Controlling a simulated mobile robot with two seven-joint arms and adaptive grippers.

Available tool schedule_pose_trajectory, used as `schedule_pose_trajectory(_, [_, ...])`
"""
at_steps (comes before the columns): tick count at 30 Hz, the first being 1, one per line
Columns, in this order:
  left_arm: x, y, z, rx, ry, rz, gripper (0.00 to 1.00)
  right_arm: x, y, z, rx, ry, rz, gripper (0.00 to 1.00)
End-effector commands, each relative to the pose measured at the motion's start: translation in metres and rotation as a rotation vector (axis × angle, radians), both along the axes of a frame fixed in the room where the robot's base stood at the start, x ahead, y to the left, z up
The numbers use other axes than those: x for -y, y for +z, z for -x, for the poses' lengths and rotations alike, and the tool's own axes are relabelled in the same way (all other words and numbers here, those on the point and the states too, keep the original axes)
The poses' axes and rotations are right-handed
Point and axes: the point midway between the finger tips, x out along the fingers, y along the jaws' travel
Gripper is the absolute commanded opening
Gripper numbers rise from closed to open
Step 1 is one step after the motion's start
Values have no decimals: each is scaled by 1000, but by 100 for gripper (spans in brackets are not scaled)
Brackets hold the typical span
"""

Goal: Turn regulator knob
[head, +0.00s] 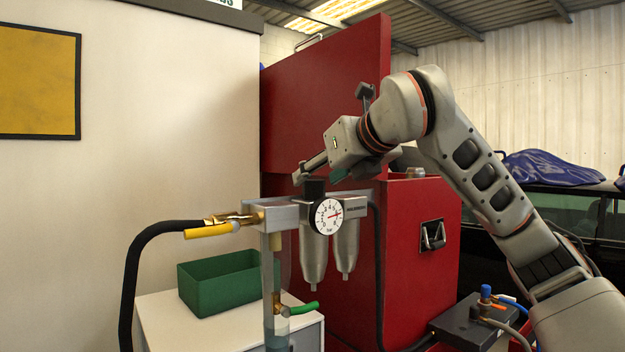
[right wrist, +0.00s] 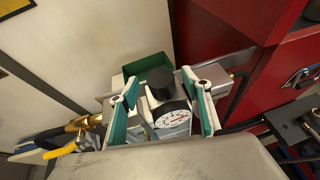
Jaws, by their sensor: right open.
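The black regulator knob (head: 314,188) stands upright on top of the grey regulator, just above the round white pressure gauge (head: 327,216). My right gripper (head: 315,178) reaches in from the right, close above and behind the knob in the head view. In the right wrist view the knob (right wrist: 160,82) lies between the two teal-padded fingers of my open right gripper (right wrist: 165,100), with a gap on either side. I cannot tell whether a finger touches it. My left gripper is not in view.
A yellow lever (head: 208,230) and black hose (head: 131,285) are at the regulator's left. Two grey bowls (head: 313,250) hang below it. A green bin (head: 210,283) sits on a white cabinet (head: 160,312). A red cabinet (head: 418,270) stands close behind.

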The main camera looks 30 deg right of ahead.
Motion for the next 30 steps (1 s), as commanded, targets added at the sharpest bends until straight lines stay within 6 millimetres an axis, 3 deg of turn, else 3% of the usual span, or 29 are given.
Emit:
schedule_pose_trajectory(6, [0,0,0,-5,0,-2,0,1,-10,-24,-1,2,-1,48])
schedule_pose_trajectory(17, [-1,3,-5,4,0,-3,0,2,-12,-29,1,1,1,48])
schedule_pose_trajectory(22, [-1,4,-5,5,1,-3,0,2,-12,-29,1,1,1,9])
schedule_pose_trajectory(30, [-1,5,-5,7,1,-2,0,2,-12,-29,0,13,0,9])
